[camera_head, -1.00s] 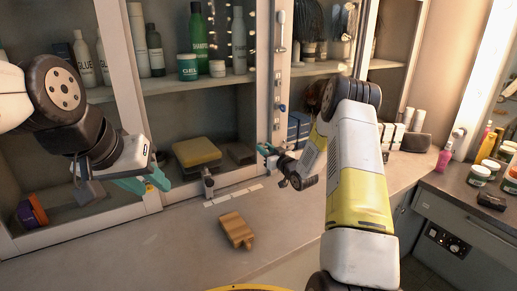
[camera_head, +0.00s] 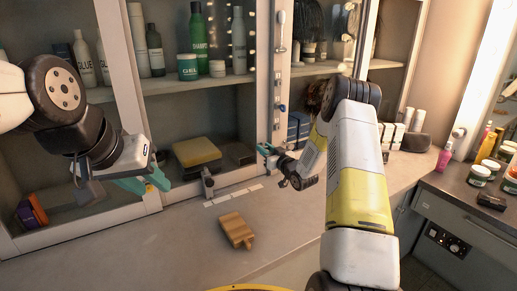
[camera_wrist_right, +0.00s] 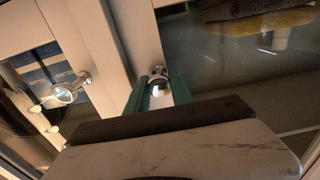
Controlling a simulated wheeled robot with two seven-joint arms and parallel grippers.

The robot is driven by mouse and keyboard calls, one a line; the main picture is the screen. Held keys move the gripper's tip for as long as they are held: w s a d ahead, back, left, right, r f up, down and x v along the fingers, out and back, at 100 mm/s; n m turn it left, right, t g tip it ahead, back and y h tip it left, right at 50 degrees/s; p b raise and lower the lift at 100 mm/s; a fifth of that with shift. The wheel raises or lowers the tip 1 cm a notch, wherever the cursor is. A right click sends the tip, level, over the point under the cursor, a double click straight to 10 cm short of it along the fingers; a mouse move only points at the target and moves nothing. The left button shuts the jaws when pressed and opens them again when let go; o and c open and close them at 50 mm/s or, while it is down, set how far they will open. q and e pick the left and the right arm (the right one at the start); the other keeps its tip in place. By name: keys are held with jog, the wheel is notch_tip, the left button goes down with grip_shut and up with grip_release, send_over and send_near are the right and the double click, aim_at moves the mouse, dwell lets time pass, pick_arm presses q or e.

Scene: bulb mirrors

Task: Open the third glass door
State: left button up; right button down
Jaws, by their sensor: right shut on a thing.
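A wall cabinet with glass doors spans the left and middle of the head view. The middle glass door (camera_head: 215,110) fronts shelves with bottles; whether it stands ajar I cannot tell. My right gripper (camera_head: 268,150) is at the frame post right of that pane. In the right wrist view its green fingers (camera_wrist_right: 158,92) are shut on a round metal knob (camera_wrist_right: 159,74). Another knob (camera_wrist_right: 66,93) shows on the neighbouring door to the left, clear of the fingers. My left gripper (camera_head: 146,183) is open and empty in front of the left part of the cabinet.
A wooden board (camera_head: 237,230) lies on the counter (camera_head: 185,250) below the cabinet. A small metal fitting (camera_head: 207,184) stands at the cabinet's lower edge. A pink bottle (camera_head: 444,158) and several jars stand at the right. The counter's front middle is mostly clear.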

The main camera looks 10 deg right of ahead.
jog(key=s+a, duration=0.4)
jog(key=a, duration=0.7)
jog(key=s+a, duration=0.5)
jog(key=a, duration=0.5)
jog(key=s+a, duration=0.4)
jog(key=a, duration=0.7)
jog(key=shift+s+a, duration=0.25)
jog(key=shift+a, duration=0.1)
jog(key=c, duration=1.5)
grip_release()
jog(key=v, duration=0.7)
jog(key=shift+s, duration=0.35)
jog(key=shift+d, duration=0.1)
